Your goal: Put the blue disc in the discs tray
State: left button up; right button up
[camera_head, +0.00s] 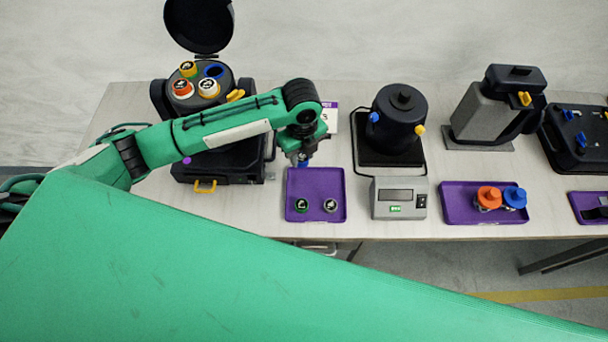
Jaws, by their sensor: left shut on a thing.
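My left gripper (302,157) reaches in from the left and points down over the back part of a purple tray (328,185). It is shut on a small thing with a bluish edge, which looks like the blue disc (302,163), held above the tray. The gripper hides most of it. Two small discs lie in the tray's front half: one with a green rim (302,204) and one grey-rimmed (330,205). A purple and white sign (331,118) behind the tray is partly hidden by my arm. My right gripper is not in view.
A black machine with an open round lid (205,35) and colored caps stands left, behind my arm. A black pot (398,115) and a grey meter (399,198) are right of the tray. Another purple tray (456,205) holds orange and blue knobbed parts. The table's front edge is close.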

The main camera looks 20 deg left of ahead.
pick_arm(q)
jog(key=p, duration=0.2)
send_near(303, 183)
notch_tip(303, 183, down, 5)
jog(key=shift+f, duration=0.45)
jog(key=shift+f, duration=0.1)
jog(key=o, duration=1)
jog(key=shift+c, duration=0.2)
jog(key=shift+a+r, duration=0.1)
jog(key=shift+r, duration=0.55)
notch_tip(303, 183, up, 11)
jog(key=shift+r+b, duration=0.1)
jog(key=shift+b, duration=1.1)
